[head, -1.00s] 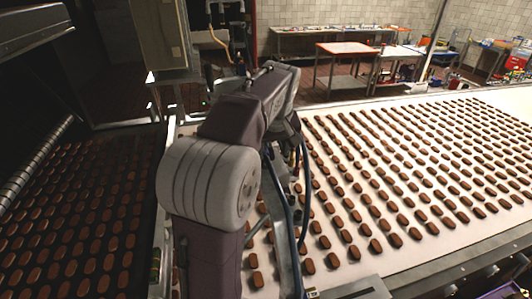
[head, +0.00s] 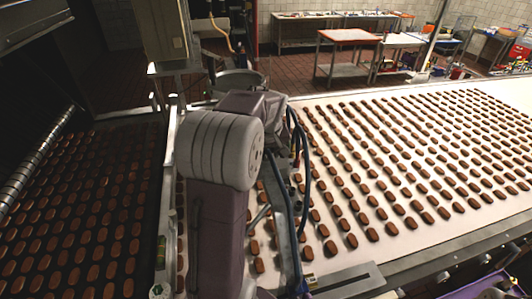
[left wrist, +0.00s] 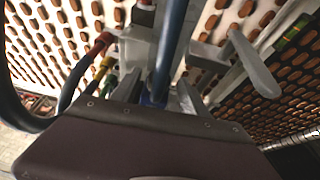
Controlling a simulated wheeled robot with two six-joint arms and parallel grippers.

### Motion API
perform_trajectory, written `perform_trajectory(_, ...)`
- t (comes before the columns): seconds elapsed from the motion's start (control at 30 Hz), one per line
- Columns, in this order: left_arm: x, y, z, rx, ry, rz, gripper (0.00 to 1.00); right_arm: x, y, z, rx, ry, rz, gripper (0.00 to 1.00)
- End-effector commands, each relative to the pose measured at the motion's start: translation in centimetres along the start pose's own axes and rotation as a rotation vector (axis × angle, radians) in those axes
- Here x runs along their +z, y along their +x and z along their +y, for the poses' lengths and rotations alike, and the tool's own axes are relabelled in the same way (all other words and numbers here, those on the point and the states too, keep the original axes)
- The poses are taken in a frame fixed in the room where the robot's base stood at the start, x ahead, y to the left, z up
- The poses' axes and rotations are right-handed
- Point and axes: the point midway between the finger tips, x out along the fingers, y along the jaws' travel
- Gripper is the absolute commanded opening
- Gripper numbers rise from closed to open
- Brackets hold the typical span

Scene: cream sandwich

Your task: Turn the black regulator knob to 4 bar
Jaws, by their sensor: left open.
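I cannot clearly pick out the black regulator knob in either view. In the head view my left arm covers the strip beside the white belt, and hoses and fittings (head: 297,180) show just right of it. My left gripper is mostly hidden behind that arm there. In the left wrist view my left gripper (left wrist: 160,90) is open, with a blue hose (left wrist: 170,45) showing between and beyond its grey fingers. A small dark part (left wrist: 145,14) shows at the top; I cannot tell whether it is the knob. My right gripper is not in view.
A white belt (head: 350,262) with rows of brown biscuits fills the right. A dark belt (head: 60,225) with more biscuits lies left. Red and yellow fittings (left wrist: 104,40) and a grey lever (left wrist: 252,62) stand close to my left gripper. Tables (head: 345,36) stand at the back.

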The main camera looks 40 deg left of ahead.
Motion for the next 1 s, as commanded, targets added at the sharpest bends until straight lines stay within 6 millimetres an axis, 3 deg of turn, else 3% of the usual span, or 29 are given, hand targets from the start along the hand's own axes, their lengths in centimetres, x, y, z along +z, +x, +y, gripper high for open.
perform_trajectory(0.03,0.0,0.0,0.0,0.0,0.0,0.0,0.47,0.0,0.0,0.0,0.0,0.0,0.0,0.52)
perform_trajectory(0.2,0.0,0.0,0.0,0.001,0.0,0.0,0.0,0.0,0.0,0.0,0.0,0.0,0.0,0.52)
perform_trajectory(0.37,0.0,-0.1,0.1,-0.014,0.009,-0.002,0.0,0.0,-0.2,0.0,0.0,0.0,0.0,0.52)
perform_trajectory(0.67,0.0,0.0,0.6,-0.23,0.099,-0.001,0.0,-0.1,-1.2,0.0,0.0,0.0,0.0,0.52)
perform_trajectory(0.93,0.0,0.0,0.5,-0.24,0.101,0.002,0.0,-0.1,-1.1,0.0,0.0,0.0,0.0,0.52)
perform_trajectory(0.97,0.0,0.0,0.5,-0.24,0.101,0.002,0.36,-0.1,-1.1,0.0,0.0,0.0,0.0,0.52)
perform_trajectory(1.0,0.0,0.0,0.5,-0.24,0.101,0.002,0.47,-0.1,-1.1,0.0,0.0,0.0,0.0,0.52)
